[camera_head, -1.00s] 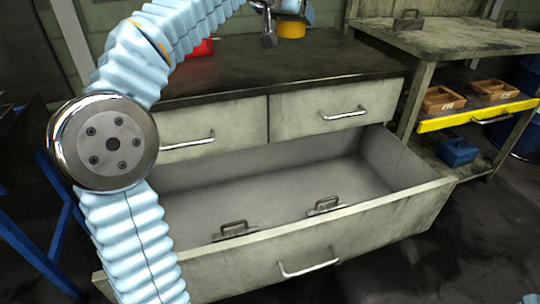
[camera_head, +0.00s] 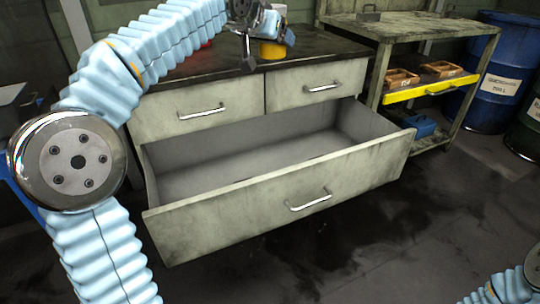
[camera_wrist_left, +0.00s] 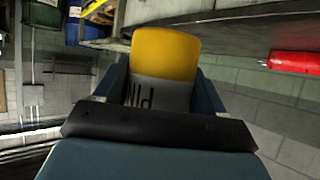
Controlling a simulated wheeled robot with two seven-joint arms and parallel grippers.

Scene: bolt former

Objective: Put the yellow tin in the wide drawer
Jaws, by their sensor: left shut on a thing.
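The yellow tin (camera_head: 271,50) is at the tips of my left gripper (camera_head: 272,32), above the dark top of the drawer cabinet. In the left wrist view the tin (camera_wrist_left: 166,52) sits between the two fingers of my left gripper (camera_wrist_left: 160,95), which is shut on it. Its lower part shows a pale label with dark letters. The wide drawer (camera_head: 290,204) is the bottom one and stands pulled out. The part of its floor that shows is bare and grey; the near part is hidden behind its front. My right gripper is out of view.
Two shut drawers sit above the wide drawer, left (camera_head: 200,108) and right (camera_head: 318,86). A workbench with a yellow drawer (camera_head: 430,88) holding wooden boxes stands at right. Blue barrels (camera_head: 503,85) stand beyond it. A red thing (camera_wrist_left: 295,62) shows in the left wrist view.

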